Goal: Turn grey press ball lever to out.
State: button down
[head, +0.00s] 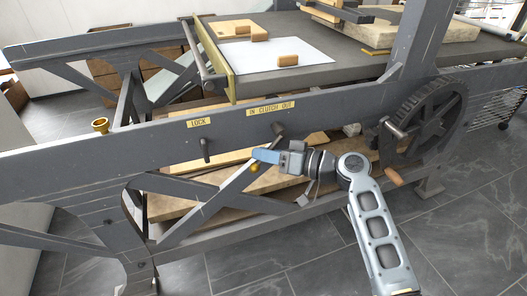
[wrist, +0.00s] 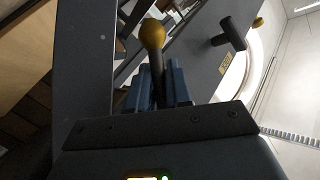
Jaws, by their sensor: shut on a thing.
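The grey press ball lever ends in a yellow ball (head: 254,168), which hangs below and left of a dark pivot boss (head: 278,129) on the press's side beam. The plate reading "IN CLUTCH OUT" (head: 271,108) is above the boss. My gripper (head: 266,156) has its blue fingers at the lever, just above the ball, and hides most of the rod. In the wrist view, the fingers are shut on the dark rod (wrist: 157,82), with the yellow ball (wrist: 152,34) sticking out beyond them.
A dark handle (head: 205,150) hangs below the "LOCK" plate (head: 199,123), left of my gripper. A spoked gear wheel (head: 432,118) and a crank with a wooden grip (head: 394,178) are to the right. Diagonal frame braces lie behind. The tiled floor in front is clear.

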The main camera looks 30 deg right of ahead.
jog(key=shift+s+d+f+n+g+h+p, duration=0.2)
jog(key=shift+d+n+g+h+p, duration=0.4)
jog(key=shift+h+p, duration=0.2)
jog(key=shift+s+d+f+n+g+h+p, duration=0.1)
jog(key=shift+d+f+n+g+h+p, duration=0.15)
jog(key=shift+d+n+g+h+p, duration=0.4)
jog(key=shift+s+d+f+n+g+h+p, duration=0.2)
jog(key=shift+d+n+g+h+p, duration=0.15)
jog(key=shift+d+n+h+p, duration=0.55)
jog(key=shift+a, duration=0.1)
jog(key=c, duration=1.4)
grip_release()
jog(key=p+v, duration=0.1)
jog(key=v, duration=0.6)
jog(key=shift+s+r, duration=0.25)
jog(key=shift+s, duration=0.05)
